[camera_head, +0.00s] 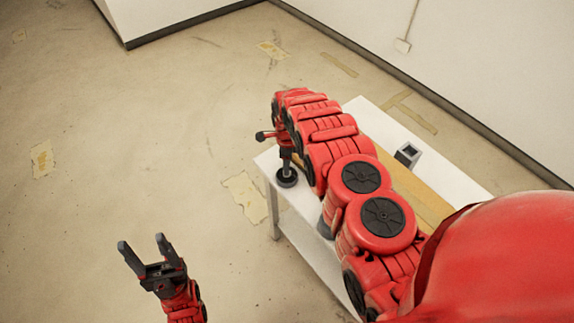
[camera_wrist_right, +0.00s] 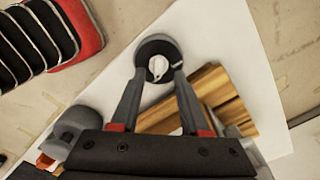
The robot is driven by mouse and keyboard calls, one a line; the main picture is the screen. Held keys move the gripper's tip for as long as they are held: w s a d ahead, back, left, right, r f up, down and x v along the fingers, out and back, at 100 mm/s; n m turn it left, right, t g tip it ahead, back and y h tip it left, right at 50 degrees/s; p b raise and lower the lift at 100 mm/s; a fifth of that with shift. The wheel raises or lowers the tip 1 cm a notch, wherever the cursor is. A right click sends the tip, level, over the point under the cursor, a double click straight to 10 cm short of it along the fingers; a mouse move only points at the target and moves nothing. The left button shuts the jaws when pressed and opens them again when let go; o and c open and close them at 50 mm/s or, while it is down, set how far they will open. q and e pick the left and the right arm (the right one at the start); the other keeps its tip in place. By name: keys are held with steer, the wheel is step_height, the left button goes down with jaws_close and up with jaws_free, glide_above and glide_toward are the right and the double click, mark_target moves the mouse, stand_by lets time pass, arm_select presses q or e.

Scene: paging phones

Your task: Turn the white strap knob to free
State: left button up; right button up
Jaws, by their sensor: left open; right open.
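The white strap knob (camera_wrist_right: 158,66) shows in the right wrist view as a small white piece in the middle of a round black base (camera_wrist_right: 153,46). In the head view the black base (camera_head: 286,180) sits near the table's left corner. My right gripper (camera_wrist_right: 160,78) is open, pointing down over the base, with one fingertip on each side of the knob. Whether the fingertips touch it I cannot tell. In the head view my right gripper (camera_head: 286,165) hides the knob. My left gripper (camera_head: 141,246) is open and empty over the floor, left of the table.
The white table (camera_head: 450,178) carries a wooden board (camera_head: 425,203), partly hidden by my right arm. A grey holder (camera_head: 407,154) stands on the table's far side. A grey rounded thing (camera_wrist_right: 74,124) is beside my right gripper. The floor on the left is open.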

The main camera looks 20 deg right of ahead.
steer(key=shift+s+f, duration=0.1)
steer(key=shift+f, duration=0.75)
jaws_close()
